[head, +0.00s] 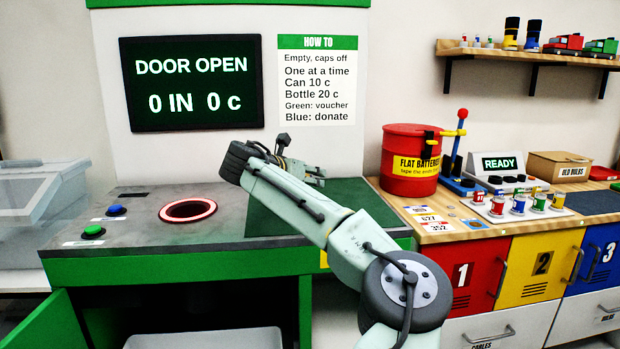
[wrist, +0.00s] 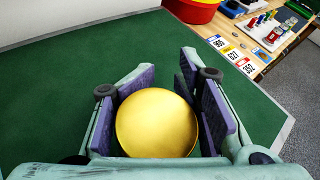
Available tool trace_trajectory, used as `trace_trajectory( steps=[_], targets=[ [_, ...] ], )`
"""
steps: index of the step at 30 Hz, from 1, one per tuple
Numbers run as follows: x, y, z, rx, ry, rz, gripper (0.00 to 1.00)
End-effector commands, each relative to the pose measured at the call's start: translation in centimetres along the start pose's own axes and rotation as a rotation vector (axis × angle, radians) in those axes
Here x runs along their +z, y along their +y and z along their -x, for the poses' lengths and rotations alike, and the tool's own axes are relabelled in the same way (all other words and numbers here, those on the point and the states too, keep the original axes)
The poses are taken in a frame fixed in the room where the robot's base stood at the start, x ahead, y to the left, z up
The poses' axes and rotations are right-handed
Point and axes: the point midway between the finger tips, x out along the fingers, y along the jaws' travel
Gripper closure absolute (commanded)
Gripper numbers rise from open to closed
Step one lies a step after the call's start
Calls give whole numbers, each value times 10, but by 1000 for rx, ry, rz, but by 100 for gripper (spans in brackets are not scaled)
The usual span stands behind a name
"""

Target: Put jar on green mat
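The jar shows in the wrist view as a round gold lid (wrist: 156,123), seen from above. My gripper (wrist: 158,105) has its purple pads on both sides of it, close against its edges, and looks shut on it. The green mat (wrist: 55,95) spreads under and around the jar in the wrist view. I cannot tell whether the jar touches the mat. In the head view the mat (head: 268,222) lies on the counter right of the red-ringed hole. My arm crosses in front of it and hides the jar. My gripper's end (head: 316,176) shows partly there.
The red-ringed hole (head: 188,209) and green and blue buttons (head: 93,231) are on the counter's left. A red battery bin (head: 410,160) stands right of the mat, on the wooden bench (head: 440,232). An upright panel with a screen (head: 192,83) rises behind.

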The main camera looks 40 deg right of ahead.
Motion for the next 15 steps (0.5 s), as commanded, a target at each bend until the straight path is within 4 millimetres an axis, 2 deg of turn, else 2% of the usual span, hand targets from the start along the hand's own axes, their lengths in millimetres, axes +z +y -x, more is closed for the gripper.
trace_trajectory(
  steps=[7, 15],
  targets=[
    [0, 0, 0, 0, 0, 0, 51],
    [1, 0, 0, 0, 0, 0, 50]
  ],
)
